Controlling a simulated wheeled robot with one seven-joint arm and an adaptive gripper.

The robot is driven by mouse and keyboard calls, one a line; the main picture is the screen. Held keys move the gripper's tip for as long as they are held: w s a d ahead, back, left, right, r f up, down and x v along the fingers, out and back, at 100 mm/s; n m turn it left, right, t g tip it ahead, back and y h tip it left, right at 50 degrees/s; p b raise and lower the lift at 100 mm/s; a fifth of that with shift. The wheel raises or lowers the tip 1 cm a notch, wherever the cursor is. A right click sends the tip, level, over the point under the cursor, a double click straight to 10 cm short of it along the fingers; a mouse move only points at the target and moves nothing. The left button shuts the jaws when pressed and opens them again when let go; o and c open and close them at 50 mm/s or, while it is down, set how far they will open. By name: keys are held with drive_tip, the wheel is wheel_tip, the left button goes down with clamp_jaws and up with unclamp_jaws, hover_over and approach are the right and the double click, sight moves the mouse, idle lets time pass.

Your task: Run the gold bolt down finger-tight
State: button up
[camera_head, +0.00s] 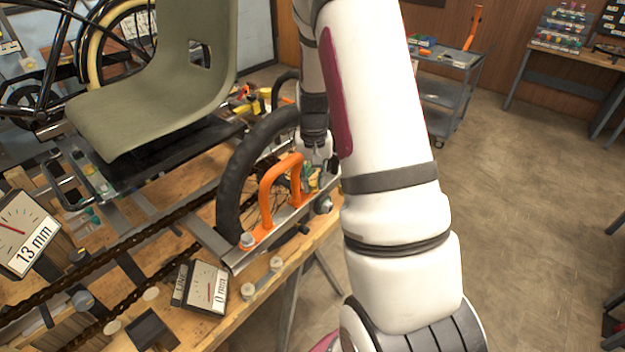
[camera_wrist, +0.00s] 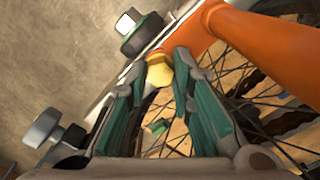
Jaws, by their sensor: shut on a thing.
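The gold bolt (camera_wrist: 159,73) shows in the wrist view as a yellow head between my fingertips, beside the foot of the orange handle (camera_wrist: 270,45). My gripper (camera_wrist: 160,66) is shut on the bolt head, with a teal-padded finger on each side of it. The bolt's shank and the hole below are hidden, so I cannot tell how far it is seated. In the head view my gripper (camera_head: 313,180) is at the far end of the orange handle (camera_head: 268,190), partly hidden by my arm.
A black tyre (camera_head: 233,178) stands just behind the handle. Dark knobs sit along the metal rail, one with a green ring (camera_wrist: 142,35). Dial gauges reading 13 mm (camera_head: 25,232) and 0 mm (camera_head: 207,288) stand on the wooden bench.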

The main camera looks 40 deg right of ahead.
sight(313, 183)
drive_tip(key=shift+a+f, duration=0.1)
drive_tip(key=shift+f, duration=0.05)
drive_tip(key=o, duration=0.9)
drive_tip(key=shift+m, duration=0.3)
drive_tip(key=shift+o, duration=0.2)
drive_tip(key=shift+r, duration=0.4)
wheel_tip(313, 183, up, 11)
drive_tip(key=shift+r, duration=0.15)
